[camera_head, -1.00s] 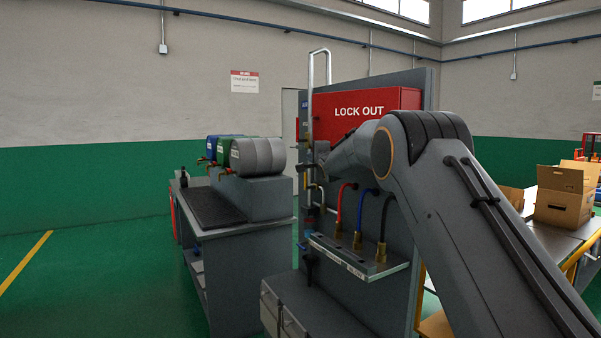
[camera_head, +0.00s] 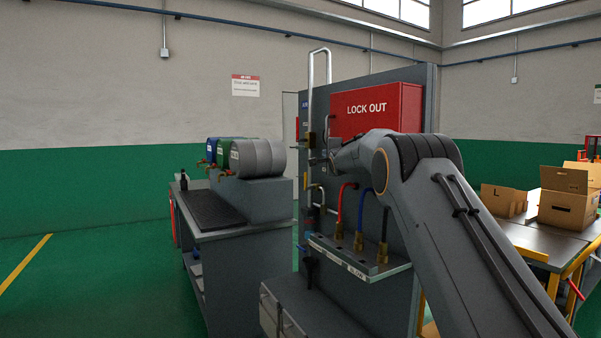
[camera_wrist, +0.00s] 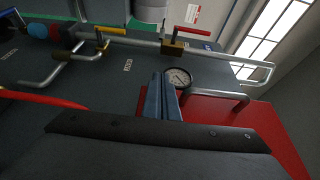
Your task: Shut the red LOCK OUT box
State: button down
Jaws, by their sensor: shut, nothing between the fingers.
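The red LOCK OUT box (camera_head: 378,100) is mounted high on the grey panel. Its lettered front looks flush with its body, and no gap shows in the head view, though the arm hides its lower part. My gripper (camera_head: 321,162) is below and left of the box in the head view. In the wrist view my gripper (camera_wrist: 162,82) has its fingers together and empty, beside a round gauge (camera_wrist: 177,78); I cannot tell whether they touch anything.
A tall bent pipe (camera_head: 311,90) with valves rises along the panel's left edge. Red, blue and black hoses (camera_head: 362,215) stand above a metal shelf (camera_head: 365,262) below the arm. A workbench (camera_head: 215,225) is at the left. Cardboard boxes (camera_head: 567,208) sit on a table at the right.

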jog(key=shift+w+d, duration=0.2)
jog(key=shift+d, duration=0.15)
dwell(0.5)
jog(key=shift+b, duration=0.4)
